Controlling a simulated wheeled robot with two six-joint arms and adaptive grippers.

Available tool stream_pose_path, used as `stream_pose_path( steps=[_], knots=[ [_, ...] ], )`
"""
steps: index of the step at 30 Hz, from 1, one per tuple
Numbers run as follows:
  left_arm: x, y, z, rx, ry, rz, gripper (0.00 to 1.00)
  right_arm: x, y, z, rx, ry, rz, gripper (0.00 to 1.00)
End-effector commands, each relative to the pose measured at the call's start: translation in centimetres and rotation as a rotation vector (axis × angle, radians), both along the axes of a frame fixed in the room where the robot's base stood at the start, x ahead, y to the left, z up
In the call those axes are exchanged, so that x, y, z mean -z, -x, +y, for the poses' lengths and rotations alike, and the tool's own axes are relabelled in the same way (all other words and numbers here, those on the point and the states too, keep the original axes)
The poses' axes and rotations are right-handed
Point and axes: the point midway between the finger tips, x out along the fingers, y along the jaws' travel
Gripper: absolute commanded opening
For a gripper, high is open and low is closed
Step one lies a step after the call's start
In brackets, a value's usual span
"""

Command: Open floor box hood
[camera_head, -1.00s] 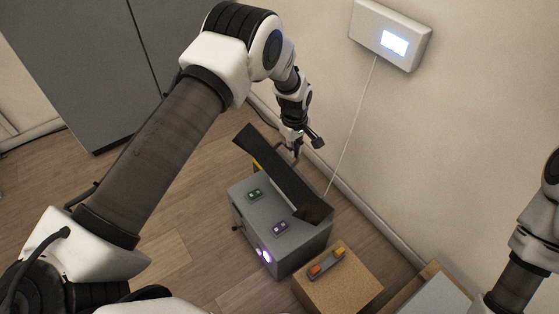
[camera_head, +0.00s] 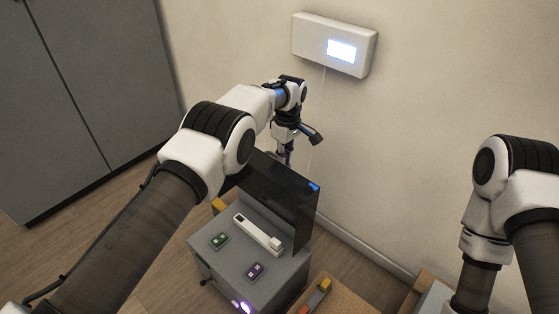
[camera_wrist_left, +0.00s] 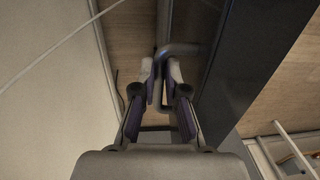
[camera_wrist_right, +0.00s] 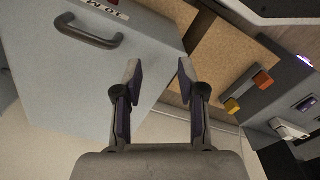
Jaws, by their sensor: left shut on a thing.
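The grey floor box (camera_head: 232,272) stands on the floor below the wall. Its dark hood (camera_head: 280,197) is raised, standing steeply at the back of the box, with a white bar (camera_head: 257,234) and small green and purple modules exposed on top. My left gripper (camera_head: 285,158) is behind the hood. In the left wrist view its fingers (camera_wrist_left: 161,75) are shut on a bent grey handle (camera_wrist_left: 182,48) beside the dark panel. My right gripper (camera_wrist_right: 159,72) is open and empty in the right wrist view; its fingers are outside the head view.
A white wall panel (camera_head: 334,45) with a lit screen has a thin cable hanging down. A brown block (camera_head: 337,298) with a red and yellow piece sits right of the box. A grey case (camera_wrist_right: 95,75) with a dark handle is below my right gripper. A grey cabinet (camera_head: 90,80) stands left.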

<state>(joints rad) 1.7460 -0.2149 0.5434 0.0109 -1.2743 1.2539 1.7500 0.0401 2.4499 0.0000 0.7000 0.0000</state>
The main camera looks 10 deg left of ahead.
Motion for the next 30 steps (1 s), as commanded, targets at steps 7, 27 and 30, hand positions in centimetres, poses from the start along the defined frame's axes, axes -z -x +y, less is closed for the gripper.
stream_pose_path(
  steps=[7, 27, 30],
  knots=[
    [0.8, 0.3, -0.2, 0.000, -0.007, 0.024, 0.00, 0.4, 0.0, 0.0, 0.000, 0.000, 0.000, 0.40],
    [0.0, 0.0, -0.2, 0.000, -0.006, 0.014, 0.33, 0.3, 0.0, 0.0, 0.000, 0.000, 0.000, 0.40],
    [-1.4, -0.2, -0.3, 0.000, -0.005, 0.011, 0.33, 0.3, 0.0, 0.0, 0.000, 0.000, 0.000, 0.40]
  ],
)
